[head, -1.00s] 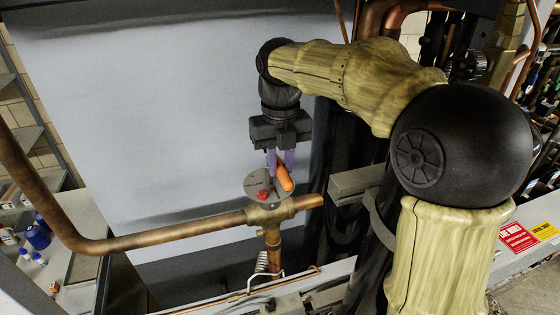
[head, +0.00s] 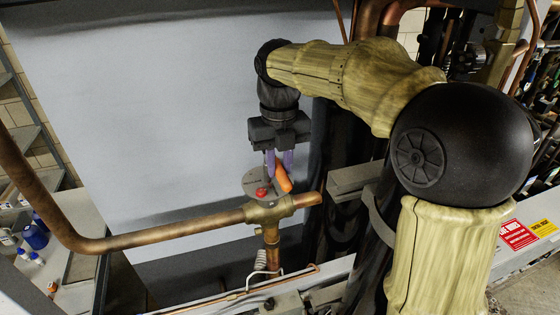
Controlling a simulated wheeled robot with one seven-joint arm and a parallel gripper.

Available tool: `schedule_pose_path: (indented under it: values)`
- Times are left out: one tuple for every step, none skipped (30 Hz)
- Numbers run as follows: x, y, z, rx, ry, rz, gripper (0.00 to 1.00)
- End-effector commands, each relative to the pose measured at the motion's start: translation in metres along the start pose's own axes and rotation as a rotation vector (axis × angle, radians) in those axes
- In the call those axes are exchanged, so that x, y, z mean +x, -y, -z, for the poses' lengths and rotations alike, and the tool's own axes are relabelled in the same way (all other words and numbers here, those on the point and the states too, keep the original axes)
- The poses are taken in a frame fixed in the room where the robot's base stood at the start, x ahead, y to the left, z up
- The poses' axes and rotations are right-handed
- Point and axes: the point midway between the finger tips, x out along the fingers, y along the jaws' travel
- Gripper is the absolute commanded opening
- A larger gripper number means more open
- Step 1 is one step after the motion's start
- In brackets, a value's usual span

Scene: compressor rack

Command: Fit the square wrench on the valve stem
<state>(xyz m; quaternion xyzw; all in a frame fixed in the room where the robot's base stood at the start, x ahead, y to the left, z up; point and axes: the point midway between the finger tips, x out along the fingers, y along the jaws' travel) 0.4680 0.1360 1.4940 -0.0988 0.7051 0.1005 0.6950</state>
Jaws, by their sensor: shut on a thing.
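My gripper (head: 279,160) points down with purple fingers, shut on the orange-handled square wrench (head: 283,178). The wrench's orange handle sticks out tilted at the fingers' lower right; its working end is mostly hidden. The wrench is just above a brass valve (head: 270,211) on the copper pipe. A round grey plate (head: 254,184) with a red part (head: 261,192) sits on top of the valve. The valve stem is too small and covered to make out, so I cannot tell whether the wrench touches it.
A copper pipe (head: 170,236) runs left from the valve and bends upward. A dark vertical cylinder (head: 335,140) and a grey bracket (head: 352,181) stand close on the right. Red and yellow labels (head: 518,235) are on a rail at right. A shelf with bottles (head: 35,237) is at lower left.

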Motion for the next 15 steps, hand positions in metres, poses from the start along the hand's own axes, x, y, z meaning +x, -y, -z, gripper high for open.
schedule_pose_path:
  values:
    - [-0.0001, -0.0005, -0.0002, -0.001, 0.001, 0.000, 0.00]
    - [0.0002, -0.0007, -0.0002, -0.001, 0.001, 0.000, 0.00]
    - [0.0008, -0.0009, -0.0003, -0.002, 0.000, 0.000, 0.00]
    - [0.0014, -0.0012, -0.0004, -0.002, 0.000, 0.000, 0.00]
    - [0.0022, -0.0014, -0.0005, -0.002, 0.000, 0.000, 0.00]
    - [0.0033, -0.0017, -0.0007, -0.003, 0.000, 0.000, 0.00]
    - [0.0042, -0.0017, -0.0009, -0.002, 0.000, 0.000, 0.00]
    - [0.0050, -0.0017, -0.0010, -0.002, 0.000, 0.000, 0.00]
    - [0.0060, -0.0014, -0.0012, -0.001, 0.000, 0.000, 0.00]
    - [0.0068, -0.0011, -0.0014, 0.000, 0.000, 0.000, 0.00]
    - [0.0074, -0.0009, -0.0016, 0.000, 0.000, 0.000, 0.00]
    - [0.0081, -0.0004, -0.0017, 0.002, 0.000, 0.000, 0.00]
    - [0.0084, 0.0000, -0.0018, 0.002, 0.000, 0.000, 0.00]
    - [0.0085, 0.0001, -0.0019, 0.003, 0.001, 0.000, 0.00]
    - [0.0086, 0.0001, -0.0019, 0.003, 0.001, 0.000, 0.00]
